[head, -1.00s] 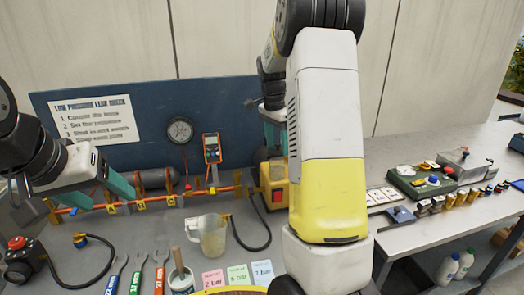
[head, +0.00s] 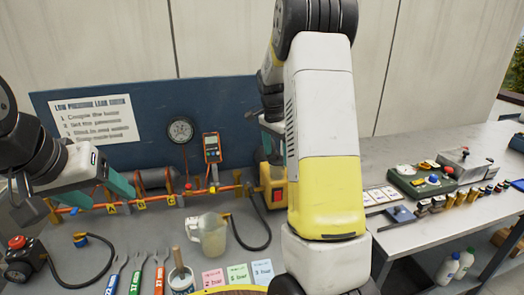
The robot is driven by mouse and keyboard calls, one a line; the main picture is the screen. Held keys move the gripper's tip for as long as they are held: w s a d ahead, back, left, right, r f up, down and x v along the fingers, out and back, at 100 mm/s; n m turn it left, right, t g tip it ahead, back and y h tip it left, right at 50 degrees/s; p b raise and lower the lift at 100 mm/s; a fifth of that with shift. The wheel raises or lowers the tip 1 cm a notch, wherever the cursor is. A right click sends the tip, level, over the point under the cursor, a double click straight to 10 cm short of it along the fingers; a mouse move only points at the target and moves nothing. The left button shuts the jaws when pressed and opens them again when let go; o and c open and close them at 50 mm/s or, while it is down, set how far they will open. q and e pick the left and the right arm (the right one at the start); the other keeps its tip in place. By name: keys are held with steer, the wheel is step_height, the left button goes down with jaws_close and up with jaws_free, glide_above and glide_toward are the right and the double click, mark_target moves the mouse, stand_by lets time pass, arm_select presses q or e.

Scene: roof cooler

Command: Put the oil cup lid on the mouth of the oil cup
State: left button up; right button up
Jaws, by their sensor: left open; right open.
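I cannot pick out the oil cup or its lid for sure. A translucent jug (head: 209,236) stands on the bench in the middle, and a small can (head: 181,279) with a brush in it stands to its front left. My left gripper (head: 118,187) is open at the left, above the bench and in front of the copper pipe. My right gripper (head: 271,136) is mostly hidden behind my own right arm. Only a teal part of it shows, in front of the blue panel near the yellow box.
A copper pipe (head: 150,203) runs along the back, ending near a yellow box (head: 272,190). Several wrenches (head: 137,277) and coloured cards (head: 238,274) lie in front. A black hose (head: 85,277) curls at left. The right bench holds a green block (head: 420,183) and several small parts.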

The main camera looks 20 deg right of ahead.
mark_target(273, 161)
steer(key=shift+r, duration=0.15)
step_height(273, 161, up, 12)
steer(key=a, duration=0.1)
steer(key=s+a+r+n+t+y, duration=0.2)
steer(key=s+a+r+n, duration=0.2)
steer(key=s, duration=0.4)
steer(key=s+a+f+n+t, duration=0.1)
steer(key=s+a+n+t, duration=0.1)
steer(key=s+a+n, duration=0.3)
steer(key=s+a+f+n+t+y, duration=0.1)
steer(key=s+a+n, duration=0.3)
steer(key=s, duration=1)
steer(key=shift+s+a+f+n+t+y, duration=0.35)
steer(key=shift+f+n, duration=0.2)
steer(key=shift+n, duration=0.35)
steer(key=shift+w, duration=0.1)
